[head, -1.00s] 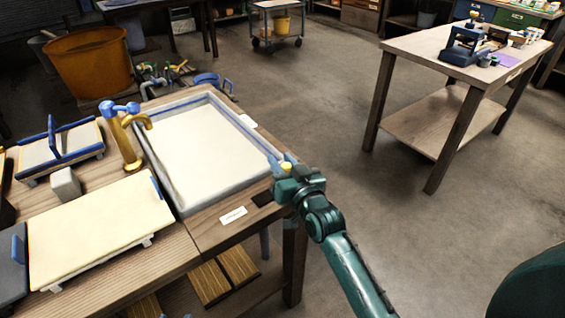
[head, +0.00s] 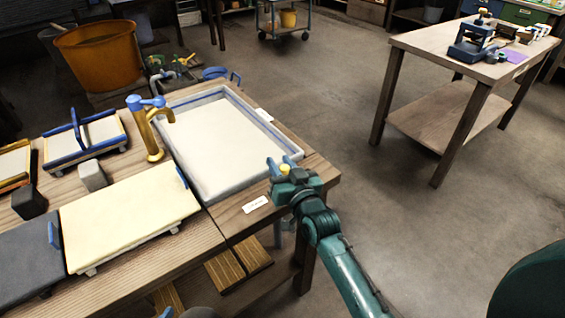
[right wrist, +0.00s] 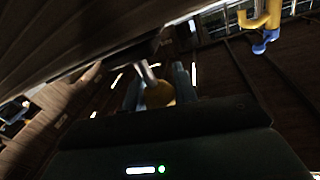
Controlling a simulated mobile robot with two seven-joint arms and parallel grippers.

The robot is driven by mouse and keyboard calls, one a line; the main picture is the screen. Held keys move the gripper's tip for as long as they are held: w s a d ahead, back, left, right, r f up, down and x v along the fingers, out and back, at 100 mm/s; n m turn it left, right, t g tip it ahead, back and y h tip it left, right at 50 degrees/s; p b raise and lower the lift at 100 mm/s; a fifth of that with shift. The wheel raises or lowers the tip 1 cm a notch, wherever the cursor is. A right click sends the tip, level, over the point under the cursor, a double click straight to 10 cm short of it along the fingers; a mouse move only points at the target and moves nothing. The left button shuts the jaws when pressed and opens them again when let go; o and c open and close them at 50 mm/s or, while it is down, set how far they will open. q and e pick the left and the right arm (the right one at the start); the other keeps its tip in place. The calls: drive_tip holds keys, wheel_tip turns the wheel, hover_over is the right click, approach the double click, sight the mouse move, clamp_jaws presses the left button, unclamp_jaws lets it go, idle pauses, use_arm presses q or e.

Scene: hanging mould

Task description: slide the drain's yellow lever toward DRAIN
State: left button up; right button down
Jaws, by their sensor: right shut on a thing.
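The wash basin (head: 232,145), with its blue and grey rim, is set in the wooden bench. The drain's yellow lever knob (head: 285,169) shows at the bench's right end, just in front of the basin's near right corner. My right gripper (head: 284,170) is shut on it; in the right wrist view the yellow knob (right wrist: 158,95) sits between the two fingers. A white label (head: 255,204) lies just left of the gripper; its writing is too small to read. Gripper and forearm hide the lever's slot. My left gripper is not in view.
A gold tap with blue handles (head: 147,122) stands left of the basin. A cream board (head: 125,215) and small grey blocks lie on the bench's left. Another table (head: 440,110) stands at the right, with open floor between.

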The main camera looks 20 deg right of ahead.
drive_tip(key=c, duration=1.2)
unclamp_jaws()
drive_tip(key=shift+s+a+f, duration=0.1)
drive_tip(key=shift+a, duration=0.25)
drive_tip(key=shift+c, duration=0.2)
drive_tip(key=shift+o, duration=0.7)
drive_tip(key=shift+d, duration=0.1)
drive_tip(key=s+d, duration=0.2)
drive_tip(key=s, duration=1.1)
